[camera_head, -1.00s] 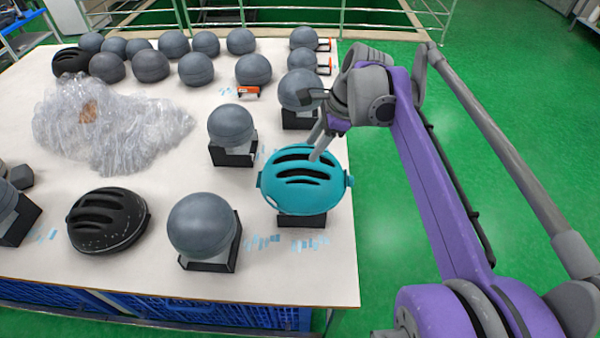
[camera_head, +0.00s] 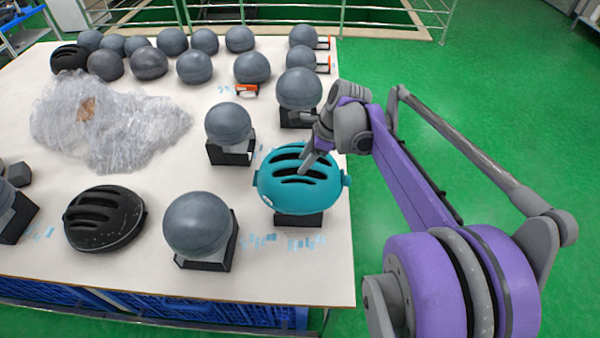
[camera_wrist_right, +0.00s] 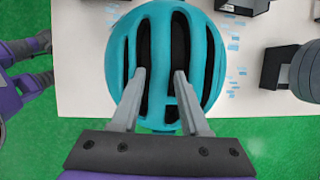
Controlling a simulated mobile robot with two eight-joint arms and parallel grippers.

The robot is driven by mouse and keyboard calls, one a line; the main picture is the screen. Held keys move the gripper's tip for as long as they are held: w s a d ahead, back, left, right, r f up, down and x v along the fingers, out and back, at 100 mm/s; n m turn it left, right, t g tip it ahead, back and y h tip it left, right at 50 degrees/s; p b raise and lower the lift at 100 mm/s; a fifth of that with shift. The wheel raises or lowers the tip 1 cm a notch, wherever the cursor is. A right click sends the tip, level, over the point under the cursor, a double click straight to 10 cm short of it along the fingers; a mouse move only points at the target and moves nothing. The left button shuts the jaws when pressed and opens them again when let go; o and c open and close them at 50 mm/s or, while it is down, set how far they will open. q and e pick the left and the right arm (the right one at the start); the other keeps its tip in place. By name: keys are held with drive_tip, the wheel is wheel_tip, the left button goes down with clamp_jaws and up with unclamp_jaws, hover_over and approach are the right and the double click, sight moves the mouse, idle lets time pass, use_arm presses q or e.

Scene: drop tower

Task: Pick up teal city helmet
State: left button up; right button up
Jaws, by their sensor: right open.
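The teal city helmet (camera_head: 299,180) with dark vent slots rests on a black stand (camera_head: 299,219) near the right edge of the table. My right gripper (camera_head: 307,166) reaches over it from the right, with its fingertips at the helmet's top. In the right wrist view, the teal helmet (camera_wrist_right: 190,50) fills the middle. The two fingers of the right gripper (camera_wrist_right: 160,75) are apart and overlie the vent slots. I cannot tell whether they touch the shell. My left gripper is not in view.
A grey ball-shaped head form (camera_head: 200,225) stands left of the teal helmet, with a black helmet (camera_head: 105,217) beyond it. Another grey form (camera_head: 229,125) stands behind. Crumpled clear plastic (camera_head: 110,120) covers the table's left. Several more grey forms line the back. Green floor lies to the right.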

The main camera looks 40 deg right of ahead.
clamp_jaws()
idle(1.4)
